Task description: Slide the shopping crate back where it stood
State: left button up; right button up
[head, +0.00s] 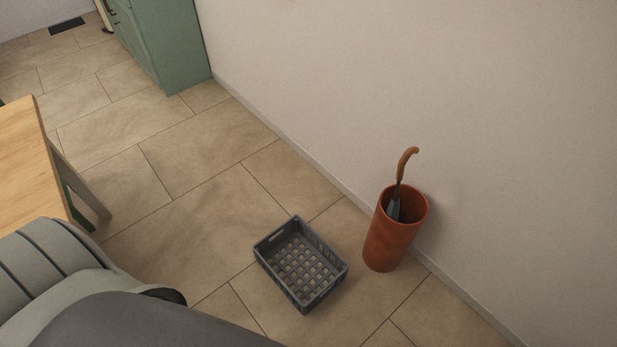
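The shopping crate (325,286) is a dark grey plastic box with a lattice floor and slotted walls. It stands upright and empty on the tiled floor in the lower middle of the head view, a little left of an orange-brown umbrella stand. A gap of floor shows between the crate and the stand. Neither of my grippers is in view. Only grey parts of my own body show at the lower left.
The umbrella stand (390,243) holds an umbrella with a curved wooden handle (405,160) and stands close to the wall (430,80). A wooden table (30,165) is at the left edge. A green cabinet (160,45) stands at the back. The floor between them is clear.

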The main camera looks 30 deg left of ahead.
aim_at(264, 249)
jog(key=k+l+u, duration=0.15)
jog(key=u, duration=0.85)
jog(key=i+j+z, duration=0.1)
